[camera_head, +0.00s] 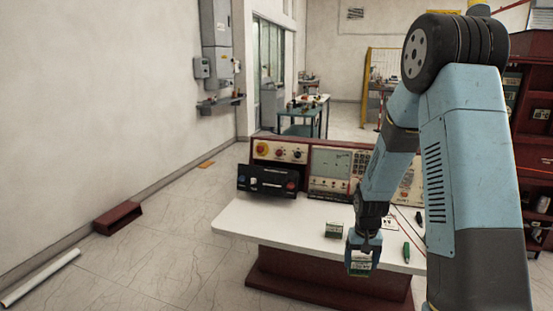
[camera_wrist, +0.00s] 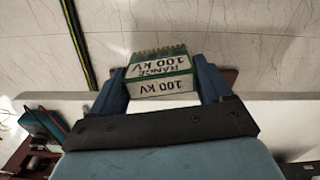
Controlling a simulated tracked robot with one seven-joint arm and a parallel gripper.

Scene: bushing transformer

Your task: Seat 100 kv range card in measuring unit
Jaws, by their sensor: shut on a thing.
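My gripper (camera_head: 362,248) points down over the front part of the white bench in the head view. It is shut on the 100 kV range card (camera_wrist: 160,68), a green and white block. The wrist view shows its "RANGE 100 kV" label between the two fingers, with a row of gold contacts along the far edge. The held card also shows in the head view (camera_head: 360,268). A black unit (camera_head: 267,181) with a red and a blue terminal stands at the bench's left rear. It may be the measuring unit; I cannot tell. Its slot is not readable.
A second small green and white block (camera_head: 334,229) sits on the bench (camera_head: 270,222), left of my gripper. A green-handled tool (camera_head: 406,252) lies to the right. A red console (camera_head: 330,165) with dials and a screen stands along the back. The bench's left front is clear.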

